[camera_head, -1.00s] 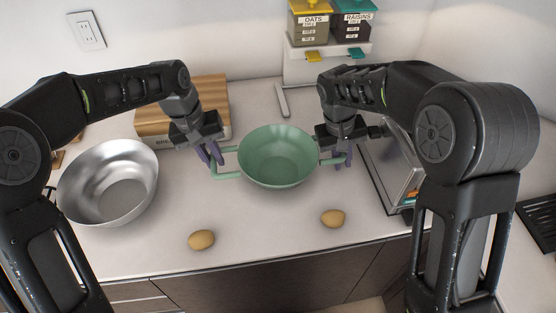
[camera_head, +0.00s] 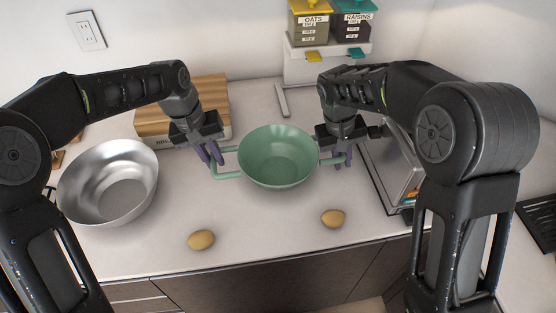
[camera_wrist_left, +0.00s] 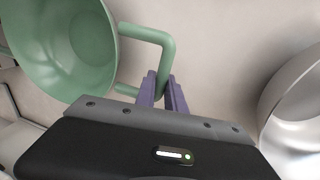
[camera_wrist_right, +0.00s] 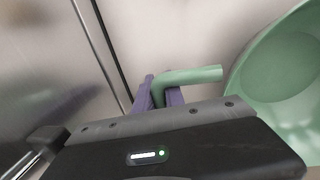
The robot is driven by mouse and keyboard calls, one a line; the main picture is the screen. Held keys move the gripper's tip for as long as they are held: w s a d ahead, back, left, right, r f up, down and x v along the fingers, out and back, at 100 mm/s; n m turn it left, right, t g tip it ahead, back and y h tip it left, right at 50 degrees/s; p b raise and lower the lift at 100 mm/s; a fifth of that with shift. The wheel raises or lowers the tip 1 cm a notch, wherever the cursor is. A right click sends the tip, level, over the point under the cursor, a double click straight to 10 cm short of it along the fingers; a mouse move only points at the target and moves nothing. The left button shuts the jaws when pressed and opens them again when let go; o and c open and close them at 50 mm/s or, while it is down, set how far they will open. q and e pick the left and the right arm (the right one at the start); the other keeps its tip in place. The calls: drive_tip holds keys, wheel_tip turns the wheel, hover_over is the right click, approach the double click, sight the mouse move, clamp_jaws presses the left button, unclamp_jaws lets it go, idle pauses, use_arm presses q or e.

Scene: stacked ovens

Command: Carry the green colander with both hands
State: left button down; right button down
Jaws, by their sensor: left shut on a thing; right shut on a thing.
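The green colander (camera_head: 277,158) is a round bowl with a loop handle on each side, in the middle of the head view. Its open side faces up and it looks level. My left gripper (camera_head: 211,160) is shut on the left handle, which also shows in the left wrist view (camera_wrist_left: 152,38). My right gripper (camera_head: 342,160) is shut on the right handle, which also shows in the right wrist view (camera_wrist_right: 195,76). The bowl of the colander is empty. I cannot tell whether its base touches the counter.
A metal bowl (camera_head: 108,183) stands at the left. Two potatoes (camera_head: 201,240) (camera_head: 333,218) lie near the counter's front edge. A wooden board (camera_head: 184,100) is behind my left gripper. A metal appliance (camera_head: 390,170) is close to my right gripper. Dispensers (camera_head: 330,50) stand at the back.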

use_arm(q)
drive_tip(key=shift+r, duration=0.1)
use_arm(e)
drive_tip(key=shift+r, duration=0.1)
